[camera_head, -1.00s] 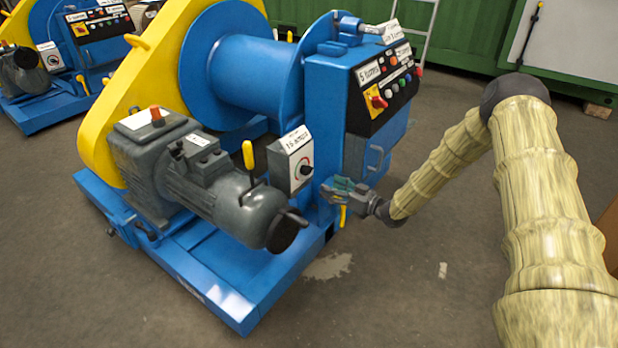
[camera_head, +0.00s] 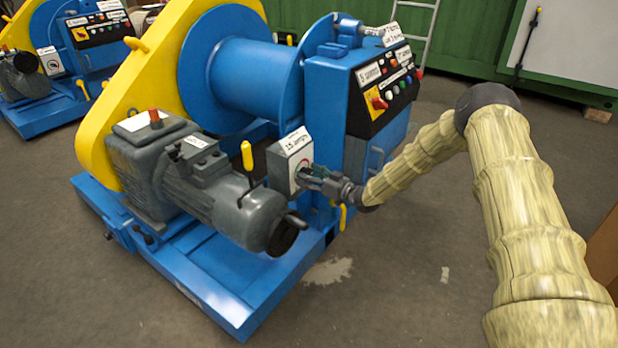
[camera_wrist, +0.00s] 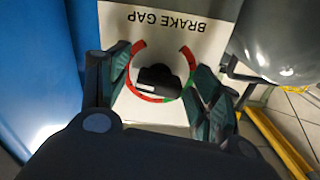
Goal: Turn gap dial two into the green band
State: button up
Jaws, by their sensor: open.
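In the head view my gripper (camera_head: 308,176) is at the front of the box and hides most of the knob. The knob's pointer is not clear.
A grey motor (camera_head: 215,190) with a yellow-handled lever (camera_head: 247,156) stands left of the box. A control panel (camera_head: 388,88) is above right. A second similar machine (camera_head: 70,60) with its own dial box stands at the far left. Floor is clear in front.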

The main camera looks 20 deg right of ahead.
jog(key=shift+w+a, duration=0.1)
jog(key=shift+c, duration=0.5)
jog(key=c, duration=0.9)
jog(key=shift+c, duration=0.2)
jog(key=shift+n, duration=0.3)
